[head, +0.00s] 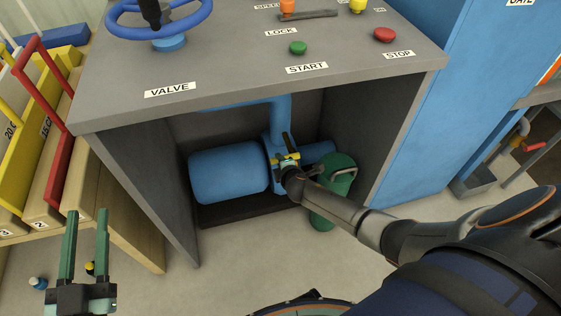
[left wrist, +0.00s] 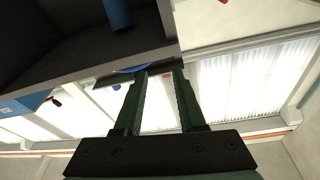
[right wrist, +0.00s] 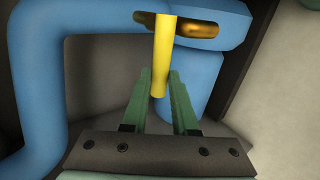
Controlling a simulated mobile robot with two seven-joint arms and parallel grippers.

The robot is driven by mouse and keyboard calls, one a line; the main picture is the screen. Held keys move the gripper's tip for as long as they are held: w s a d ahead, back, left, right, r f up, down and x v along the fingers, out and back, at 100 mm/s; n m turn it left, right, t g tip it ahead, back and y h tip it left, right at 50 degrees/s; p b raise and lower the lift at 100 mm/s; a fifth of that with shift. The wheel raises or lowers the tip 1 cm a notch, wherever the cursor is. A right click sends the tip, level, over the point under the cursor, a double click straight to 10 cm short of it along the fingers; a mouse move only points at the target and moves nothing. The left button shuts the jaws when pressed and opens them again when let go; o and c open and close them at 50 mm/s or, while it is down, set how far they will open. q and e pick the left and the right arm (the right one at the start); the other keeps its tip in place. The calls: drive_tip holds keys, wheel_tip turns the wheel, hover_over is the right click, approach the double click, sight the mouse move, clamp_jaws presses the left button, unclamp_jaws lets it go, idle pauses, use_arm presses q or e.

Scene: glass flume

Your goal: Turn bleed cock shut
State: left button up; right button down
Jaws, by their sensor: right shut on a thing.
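The bleed cock has a brass body (right wrist: 200,25) and a yellow lever (right wrist: 162,50). It sits on the blue pipework inside the open grey cabinet. In the right wrist view the lever points down from the brass body, its end between my fingers. My right gripper (right wrist: 161,74) is shut on the lever. In the head view my right gripper (head: 286,155) reaches into the cabinet and partly hides the cock. My left gripper (head: 87,213) is open and empty, outside the cabinet at lower left; its fingers also show apart in the left wrist view (left wrist: 160,72).
A blue cylinder (head: 228,174) lies left of the cock, and a green canister (head: 338,180) stands close to my right forearm. Cabinet walls bound both sides. The console top (head: 240,75) overhangs, carrying a blue handwheel (head: 185,28). A wooden rack (head: 120,205) stands at left.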

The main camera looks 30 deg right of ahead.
drive_tip(key=c, duration=0.7)
unclamp_jaws()
use_arm(q)
drive_tip(key=shift+f, duration=0.1)
drive_tip(key=s+f+n+g+y+p, duration=0.1)
drive_tip(key=s+f+g+p, duration=0.2)
drive_tip(key=f, duration=0.7)
drive_tip(key=s+f+n+g+y+p, duration=0.2)
drive_tip(key=s+f+g, duration=0.2)
drive_tip(key=f+g, duration=0.3)
drive_tip(key=shift+s+f+p, duration=0.35)
drive_tip(key=shift+f+p, duration=0.05)
drive_tip(key=shift+f, duration=1.7)
use_arm(e)
drive_tip(key=shift+v, duration=6.2)
